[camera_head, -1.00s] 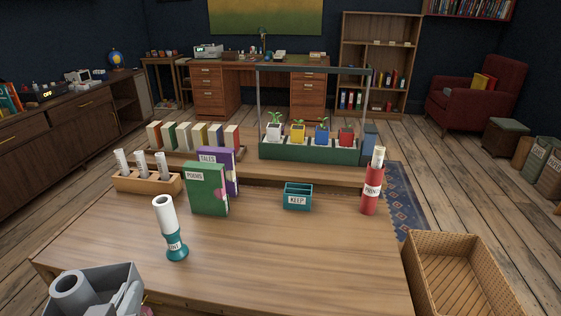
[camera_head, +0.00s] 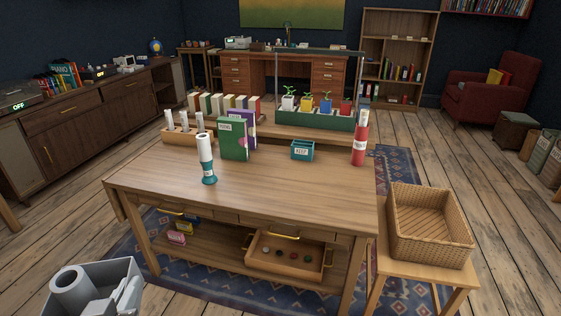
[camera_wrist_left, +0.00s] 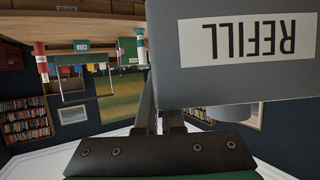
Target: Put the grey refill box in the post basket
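The grey refill box (camera_head: 62,300) is at the lower left of the head view, an open box with a grey cylinder standing up in it. In the left wrist view the box (camera_wrist_left: 245,75) fills the upper right, with its REFILL label upside down. My left gripper (camera_head: 126,298) is at the box's right side, and its fingers (camera_wrist_left: 160,112) appear shut on the box; the exact contact is hidden. A wicker basket (camera_head: 430,262), taken as the post basket, stands on a small wooden stand right of the table. It looks empty and I see no label. My right gripper is not in view.
The wooden table (camera_head: 270,190) carries a teal holder (camera_head: 209,178), books (camera_head: 233,139), a KEEP box (camera_head: 302,150) and a red tube (camera_head: 360,145). Free floor shows before the table and right of the basket.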

